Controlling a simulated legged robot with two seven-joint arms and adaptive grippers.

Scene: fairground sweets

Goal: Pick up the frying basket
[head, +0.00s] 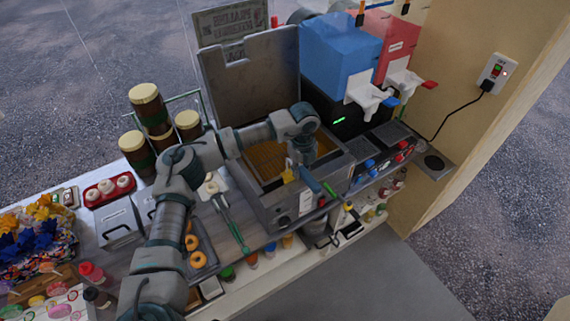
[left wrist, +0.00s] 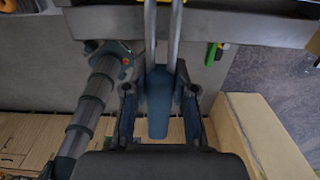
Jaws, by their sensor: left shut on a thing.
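The frying basket (head: 268,158) sits in the open well of the grey fryer (head: 285,205), its golden mesh partly hidden behind my left arm. Its blue handle (head: 310,181) sticks out over the fryer's front edge. My left gripper (head: 300,164) is at the handle, coming from above. In the left wrist view the dark blue handle (left wrist: 158,105) lies between the two fingers of my left gripper (left wrist: 159,80), which is shut on it. Two metal rods (left wrist: 163,30) run from the handle towards the fryer. My right gripper is not in view.
The fryer's raised lid (head: 255,80) stands behind the well. Blue (head: 338,50) and red (head: 392,40) drink dispensers stand behind it on the right. Green-handled tongs (head: 232,220) and a tray of doughnuts (head: 197,259) lie to the left. Brown jars (head: 150,110) stand farther left.

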